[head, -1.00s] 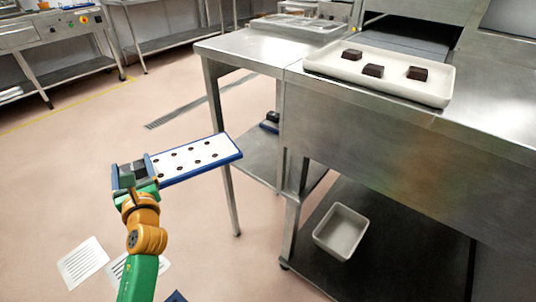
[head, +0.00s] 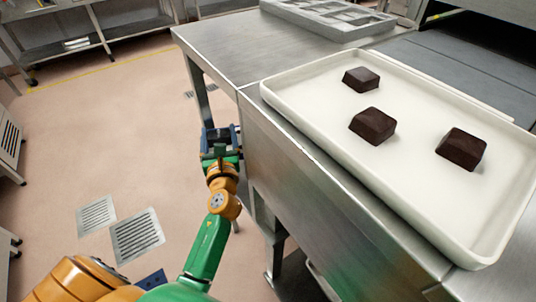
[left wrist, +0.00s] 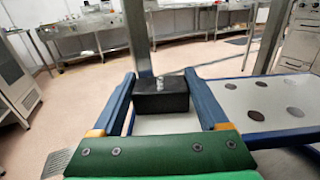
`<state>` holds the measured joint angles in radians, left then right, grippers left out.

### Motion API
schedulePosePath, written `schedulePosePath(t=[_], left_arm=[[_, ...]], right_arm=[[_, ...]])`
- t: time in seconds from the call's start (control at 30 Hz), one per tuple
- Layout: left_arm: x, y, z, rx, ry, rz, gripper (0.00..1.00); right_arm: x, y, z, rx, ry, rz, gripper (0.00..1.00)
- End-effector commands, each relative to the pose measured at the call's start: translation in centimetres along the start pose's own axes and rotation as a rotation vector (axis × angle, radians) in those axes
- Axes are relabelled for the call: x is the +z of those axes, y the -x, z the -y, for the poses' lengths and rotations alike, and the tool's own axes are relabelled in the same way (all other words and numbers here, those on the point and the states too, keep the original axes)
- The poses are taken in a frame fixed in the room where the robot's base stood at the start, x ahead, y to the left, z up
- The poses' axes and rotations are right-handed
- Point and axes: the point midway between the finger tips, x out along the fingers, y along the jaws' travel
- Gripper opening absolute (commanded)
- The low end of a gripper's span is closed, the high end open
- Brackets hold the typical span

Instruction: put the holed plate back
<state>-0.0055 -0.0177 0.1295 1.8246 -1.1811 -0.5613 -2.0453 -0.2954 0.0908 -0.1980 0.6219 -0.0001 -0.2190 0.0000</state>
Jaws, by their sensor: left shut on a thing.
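The holed plate (left wrist: 296,98) is white with dark round holes and a blue edge. It shows in the left wrist view, reaching out to the right. A black block (left wrist: 160,97) that looks like its grip sits between the fingers of my left gripper (left wrist: 162,88), which is shut on it. In the head view my left gripper (head: 220,138) is beside the near left side of the steel table (head: 250,52), below its top. There the plate is hidden, apparently behind the table. My right gripper is in neither view.
A white tray (head: 330,110) with three dark chocolate pieces (head: 373,126) lies on the steel counter. A grey mould tray (head: 330,18) is at the back. A steel table leg (left wrist: 138,35) stands close beyond the black block. The floor at left is open, with grates (head: 136,235).

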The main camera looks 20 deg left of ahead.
Motion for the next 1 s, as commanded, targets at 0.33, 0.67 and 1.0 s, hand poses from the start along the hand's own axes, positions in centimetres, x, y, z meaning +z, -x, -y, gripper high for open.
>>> schedulePosePath(t=[0.33,0.67,1.0], left_arm=[[-6.8,0.0,0.0,0.0,0.001,0.001,0.0],[-10.0,0.0,0.0,0.0,0.002,0.001,0.0],[-10.4,0.0,0.0,0.0,0.0,0.0,0.96]], right_arm=[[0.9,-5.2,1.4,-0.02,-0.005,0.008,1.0],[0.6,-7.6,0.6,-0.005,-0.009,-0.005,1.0],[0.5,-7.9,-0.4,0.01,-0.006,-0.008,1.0]])
